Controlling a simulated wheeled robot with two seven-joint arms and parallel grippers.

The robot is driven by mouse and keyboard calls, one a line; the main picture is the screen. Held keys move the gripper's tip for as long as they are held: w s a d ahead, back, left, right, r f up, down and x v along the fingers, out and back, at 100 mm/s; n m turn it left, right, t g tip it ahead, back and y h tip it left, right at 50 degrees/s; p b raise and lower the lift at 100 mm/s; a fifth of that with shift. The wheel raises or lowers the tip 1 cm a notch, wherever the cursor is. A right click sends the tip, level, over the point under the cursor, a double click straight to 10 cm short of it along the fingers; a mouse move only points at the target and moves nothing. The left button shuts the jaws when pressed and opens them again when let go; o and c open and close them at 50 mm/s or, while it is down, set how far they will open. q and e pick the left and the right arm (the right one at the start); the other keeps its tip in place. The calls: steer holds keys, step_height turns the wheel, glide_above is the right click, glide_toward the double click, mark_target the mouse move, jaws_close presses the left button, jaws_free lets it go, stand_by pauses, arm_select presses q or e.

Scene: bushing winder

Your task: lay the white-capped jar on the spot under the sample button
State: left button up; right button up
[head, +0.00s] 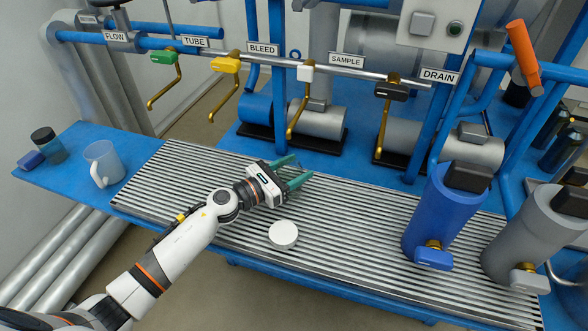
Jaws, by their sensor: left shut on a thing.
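My left gripper (297,171) is low over the slatted grey rack, and its teal fingers point right and away from me. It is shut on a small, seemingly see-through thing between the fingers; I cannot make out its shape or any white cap. A round white disc or cap (283,234) sits on the rack (345,220) just in front of the gripper, apart from it. I cannot tell if a jar body is under it. The SAMPLE label (345,60) is on the pipe at the back. My right gripper is not in view.
A dark-capped jar (45,143), a blue block (31,160) and a clear mug (104,164) stand at the left. A blue cylinder (435,220) and a grey one (522,235) stand at the right. The rack's middle right is clear.

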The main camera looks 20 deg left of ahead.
arm_select(q)
steer(key=shift+f, duration=0.1)
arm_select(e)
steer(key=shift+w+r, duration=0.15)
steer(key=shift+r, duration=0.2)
arm_select(q)
steer(key=o, duration=1.1)
steer(key=shift+c, duration=0.2)
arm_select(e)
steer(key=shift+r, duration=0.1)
arm_select(q)
steer(key=shift+r, duration=0.2)
steer(key=shift+s+a+f, duration=0.2)
steer(key=shift+s+a, duration=0.15)
steer(key=shift+s, duration=0.1)
steer(key=b+v, duration=0.1)
steer(key=v, duration=0.9)
steer(key=shift+s+a+r, duration=0.15)
steer(key=shift+s+a, duration=0.15)
steer(key=shift+s, duration=0.05)
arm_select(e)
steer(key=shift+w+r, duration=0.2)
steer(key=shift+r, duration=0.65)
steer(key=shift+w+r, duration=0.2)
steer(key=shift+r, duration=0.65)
